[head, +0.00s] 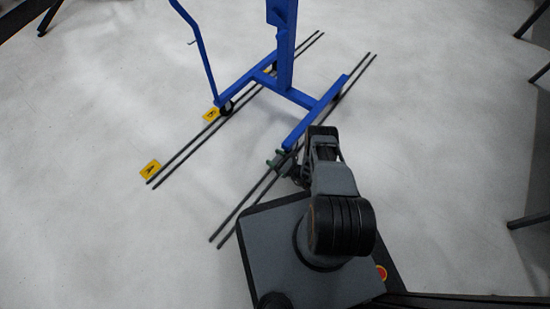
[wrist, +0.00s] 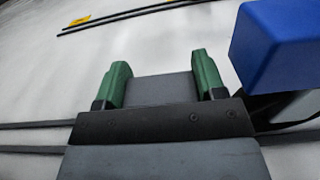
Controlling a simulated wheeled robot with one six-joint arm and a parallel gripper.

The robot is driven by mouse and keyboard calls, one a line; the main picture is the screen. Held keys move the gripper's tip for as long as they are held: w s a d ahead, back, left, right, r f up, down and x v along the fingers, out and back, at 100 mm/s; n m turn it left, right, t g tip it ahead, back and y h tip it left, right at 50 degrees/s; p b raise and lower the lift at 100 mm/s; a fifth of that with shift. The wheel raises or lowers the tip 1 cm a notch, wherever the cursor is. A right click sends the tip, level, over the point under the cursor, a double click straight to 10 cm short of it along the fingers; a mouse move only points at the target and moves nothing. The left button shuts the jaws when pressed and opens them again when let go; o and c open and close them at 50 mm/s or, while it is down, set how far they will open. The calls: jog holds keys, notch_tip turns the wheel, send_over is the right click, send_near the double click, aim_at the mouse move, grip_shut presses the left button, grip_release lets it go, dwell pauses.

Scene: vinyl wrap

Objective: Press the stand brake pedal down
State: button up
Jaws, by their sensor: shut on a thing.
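The blue stand (head: 284,62) rises from a blue base near the top middle of the head view. Its near base leg (head: 312,124) ends just above my gripper (head: 279,159). In the wrist view the blue leg end (wrist: 282,48) is at the upper right, beside the right fingertip. My gripper (wrist: 160,82) has green fingertips set apart, with a flat grey piece (wrist: 160,90) filling the space between them. My gripper is shut on this piece. I cannot tell whether it is the brake pedal. The arm and gripper hide part of the area at the leg end.
Pairs of dark rails (head: 232,222) run along the pale floor on both sides of the stand. Yellow markers (head: 150,170) lie by the left rails. A blue handle (head: 196,42) leans at the stand's left. Dark legs of other furniture (head: 528,220) show at the right edge. Open floor lies left.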

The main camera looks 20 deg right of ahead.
jog(key=shift+d+f+n, duration=0.1)
jog(key=shift+f+n, duration=0.15)
jog(key=shift+n, duration=0.5)
jog(key=shift+f+n, duration=0.2)
jog(key=shift+n, duration=0.55)
jog(key=o, duration=0.6)
jog(key=shift+o, duration=0.2)
